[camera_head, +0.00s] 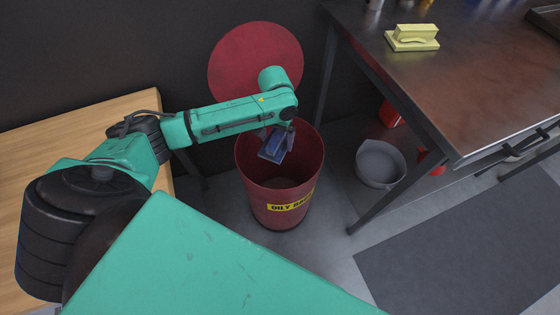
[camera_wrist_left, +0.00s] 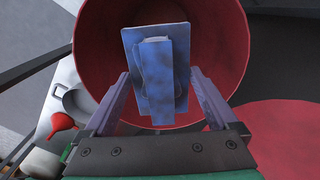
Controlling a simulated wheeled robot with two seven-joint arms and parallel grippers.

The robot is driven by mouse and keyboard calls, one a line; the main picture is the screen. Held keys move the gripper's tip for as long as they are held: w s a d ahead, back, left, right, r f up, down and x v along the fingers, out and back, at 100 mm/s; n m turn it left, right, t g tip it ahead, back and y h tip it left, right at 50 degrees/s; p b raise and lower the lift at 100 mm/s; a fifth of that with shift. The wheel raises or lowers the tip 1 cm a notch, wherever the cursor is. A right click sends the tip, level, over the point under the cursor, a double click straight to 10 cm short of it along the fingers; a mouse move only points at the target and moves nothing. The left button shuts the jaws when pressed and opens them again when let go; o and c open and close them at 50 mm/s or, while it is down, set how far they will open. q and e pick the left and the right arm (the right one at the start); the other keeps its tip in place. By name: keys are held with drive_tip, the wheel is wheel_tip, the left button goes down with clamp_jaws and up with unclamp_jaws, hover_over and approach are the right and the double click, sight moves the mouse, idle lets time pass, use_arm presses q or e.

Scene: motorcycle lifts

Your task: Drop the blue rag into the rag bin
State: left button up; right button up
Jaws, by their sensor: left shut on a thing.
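The left gripper is shut on the rag. The bin stands on the floor with a yellow label on its front, and its round red lid (camera_head: 240,55) is up behind it. My right gripper is not in view.
A dark metal workbench (camera_head: 470,80) stands to the right, with a yellow block-like object (camera_head: 413,38) on it. A grey bucket (camera_head: 380,165) is on the floor beside the bin. A wooden table (camera_head: 60,135) is at the left. A dark mat (camera_head: 460,250) lies at lower right.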

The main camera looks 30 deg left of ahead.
use_arm(q)
drive_tip(key=o, duration=1.1)
drive_tip(key=shift+o, duration=0.2)
drive_tip(key=shift+r, duration=0.1)
wheel_tip(320, 180, up, 14)
drive_tip(key=p, duration=0.2)
drive_tip(key=shift+r+p, duration=0.25)
drive_tip(key=shift+p, duration=0.05)
drive_tip(key=shift+s+f, duration=0.1)
